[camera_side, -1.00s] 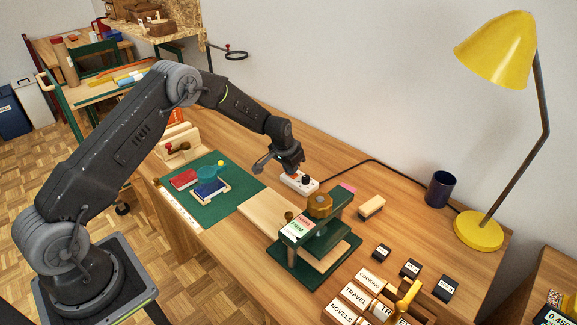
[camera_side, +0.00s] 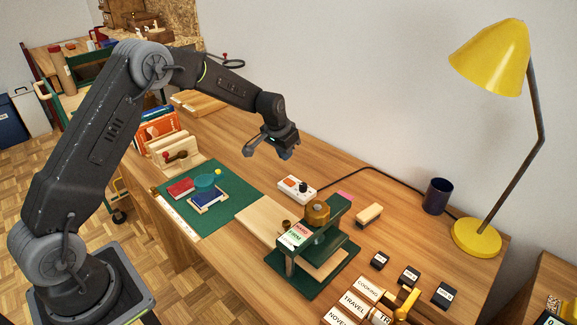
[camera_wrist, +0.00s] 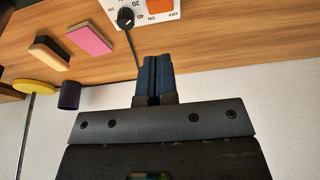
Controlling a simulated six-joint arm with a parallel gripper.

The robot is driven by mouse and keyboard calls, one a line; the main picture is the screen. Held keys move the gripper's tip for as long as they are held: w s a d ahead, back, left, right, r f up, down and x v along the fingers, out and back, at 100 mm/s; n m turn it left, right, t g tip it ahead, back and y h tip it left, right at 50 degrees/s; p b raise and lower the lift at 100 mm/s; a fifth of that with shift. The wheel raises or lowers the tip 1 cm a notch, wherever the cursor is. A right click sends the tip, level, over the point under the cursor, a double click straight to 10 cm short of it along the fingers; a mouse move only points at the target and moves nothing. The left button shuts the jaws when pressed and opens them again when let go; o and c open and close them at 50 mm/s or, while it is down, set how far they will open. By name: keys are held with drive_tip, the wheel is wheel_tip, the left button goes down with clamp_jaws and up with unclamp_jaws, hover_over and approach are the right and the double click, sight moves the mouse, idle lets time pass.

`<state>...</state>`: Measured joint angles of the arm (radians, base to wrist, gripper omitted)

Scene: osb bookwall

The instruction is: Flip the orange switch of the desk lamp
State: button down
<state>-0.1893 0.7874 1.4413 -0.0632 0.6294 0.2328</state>
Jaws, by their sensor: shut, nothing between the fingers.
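The white switch box (camera_side: 297,190) lies on the wooden desk, with a black knob (camera_wrist: 125,18) and the orange switch (camera_wrist: 160,6), which is cut off by the top edge of the wrist view. ON and OFF are printed beside the switch; I cannot tell its position. A black cable runs from the box toward the yellow desk lamp (camera_side: 490,62), whose round base (camera_side: 477,238) stands at the right. My gripper (camera_wrist: 153,62) is shut and empty. It hangs in the air above the box and to its left in the side view, not touching it.
A green press (camera_side: 318,240) stands in front of the box. A wooden-backed eraser (camera_side: 368,214), a pink block (camera_wrist: 89,39) and a dark mug (camera_side: 438,196) are to its right. A green mat (camera_side: 230,213) with books lies left. The wall is close behind.

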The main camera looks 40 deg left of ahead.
sight(287, 179)
drive_tip(key=shift+v, duration=1.9)
drive_tip(key=shift+a, duration=0.1)
drive_tip(key=shift+a, duration=0.6)
drive_tip(key=shift+f, duration=0.1)
drive_tip(key=x, duration=1.2)
drive_tip(key=shift+s+f, duration=0.15)
drive_tip(key=shift+s, duration=0.15)
drive_tip(key=shift+f, duration=0.75)
